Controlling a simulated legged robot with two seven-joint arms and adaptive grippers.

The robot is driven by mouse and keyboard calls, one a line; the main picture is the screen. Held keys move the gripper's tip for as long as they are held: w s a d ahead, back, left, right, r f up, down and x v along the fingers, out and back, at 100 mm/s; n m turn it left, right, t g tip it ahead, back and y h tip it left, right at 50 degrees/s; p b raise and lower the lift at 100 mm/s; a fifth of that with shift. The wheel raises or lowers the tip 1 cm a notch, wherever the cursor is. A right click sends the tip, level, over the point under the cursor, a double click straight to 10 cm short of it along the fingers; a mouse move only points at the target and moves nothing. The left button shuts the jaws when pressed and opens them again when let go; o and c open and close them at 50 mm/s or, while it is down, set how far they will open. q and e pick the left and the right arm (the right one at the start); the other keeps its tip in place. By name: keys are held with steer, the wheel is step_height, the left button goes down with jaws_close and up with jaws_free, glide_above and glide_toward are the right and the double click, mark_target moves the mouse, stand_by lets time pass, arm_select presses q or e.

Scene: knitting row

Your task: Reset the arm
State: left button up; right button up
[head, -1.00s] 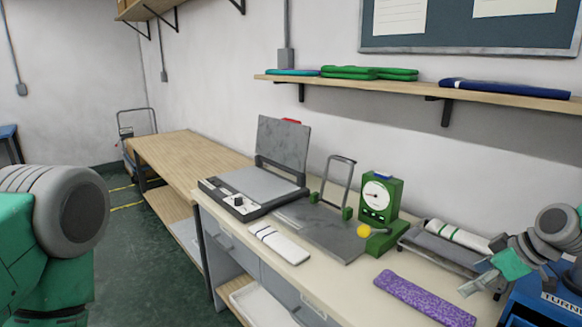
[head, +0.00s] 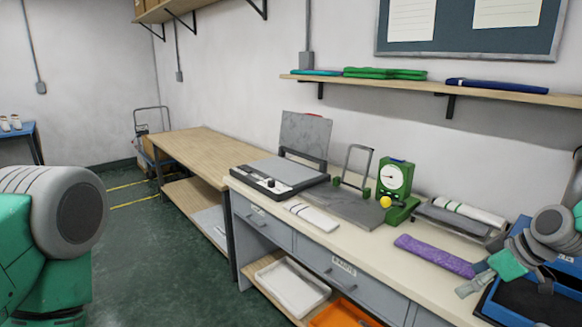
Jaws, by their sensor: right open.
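My right arm comes in from the right edge, with grey joints and a green link. My right gripper (head: 480,282) hangs open and empty over the right end of the workbench (head: 375,258), by the end of a purple knitted strip (head: 433,256). I cannot tell its exact height above the bench. Of my left arm only a large grey and green part shows at the left edge; its gripper is out of view.
A flat press (head: 280,172) with raised lid, a white folded piece (head: 311,218), a green dial gauge (head: 397,180) and a grey tray (head: 445,222) stand on the bench. A blue bin (head: 520,300) is at right. A wall shelf (head: 430,88) runs above.

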steer(key=s+a+f+m+g+h+b, duration=0.1)
steer(key=s+a+f, duration=0.35)
steer(key=f, duration=0.25)
steer(key=s+a+f+m+g+b, duration=0.1)
steer(key=s+a+f+m+b, duration=0.15)
steer(key=s+f, duration=0.4)
steer(key=s+a+f+g+h+b, duration=0.1)
steer(key=s+a+f, duration=0.3)
steer(key=f, duration=0.3)
arm_select(q)
step_height(320, 180, down, 8)
steer(key=b, duration=0.3)
steer(key=shift+w+d+f+b, duration=0.15)
steer(key=shift+f+b, duration=0.05)
steer(key=shift+b, duration=0.15)
arm_select(e)
steer(key=s+f+m, duration=0.1)
steer(key=s+f, duration=0.2)
steer(key=s, duration=0.3)
steer(key=s+f+m+g+h, duration=0.1)
steer(key=s+f, duration=0.2)
steer(key=s, duration=0.4)
steer(key=s+f+m+h, duration=0.1)
steer(key=s+f+m, duration=0.1)
steer(key=s, duration=0.5)
steer(key=shift+s+a+f, duration=0.15)
steer(key=shift+a+f, duration=0.1)
steer(key=shift+f, duration=0.15)
